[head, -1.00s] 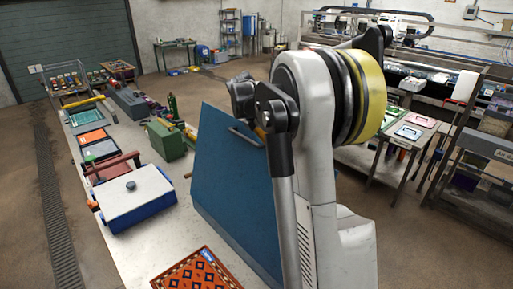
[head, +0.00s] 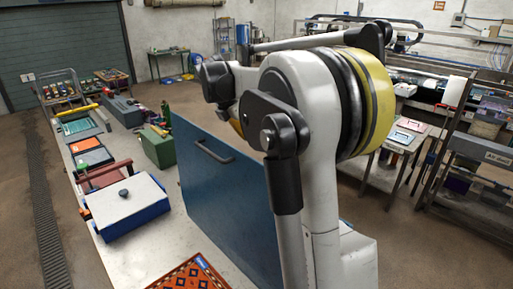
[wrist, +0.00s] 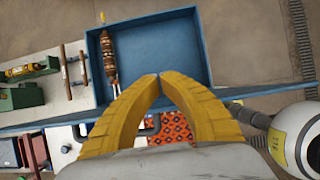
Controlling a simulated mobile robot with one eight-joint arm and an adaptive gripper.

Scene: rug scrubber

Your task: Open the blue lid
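The blue lid (head: 222,195) stands up steeply at the middle of the head view, with a dark bar handle (head: 214,151) near its upper edge. In the wrist view the lid is a thin blue strip (wrist: 40,126) seen nearly edge-on. Beyond it the blue box (wrist: 165,55) is uncovered, with a brown ribbed tool (wrist: 109,55) inside along its left wall. My gripper (wrist: 158,77) has its yellow fingers together at the tips, over the box and the lid's edge. I see nothing held between the tips. In the head view my arm hides the fingers and the box.
A white-topped blue box (head: 130,205), a green toolbox (head: 158,147) and a patterned orange rug (head: 192,275) lie on the long table (head: 160,240). Shelves and a side table (head: 400,140) stand to the right. Open floor lies left of the table.

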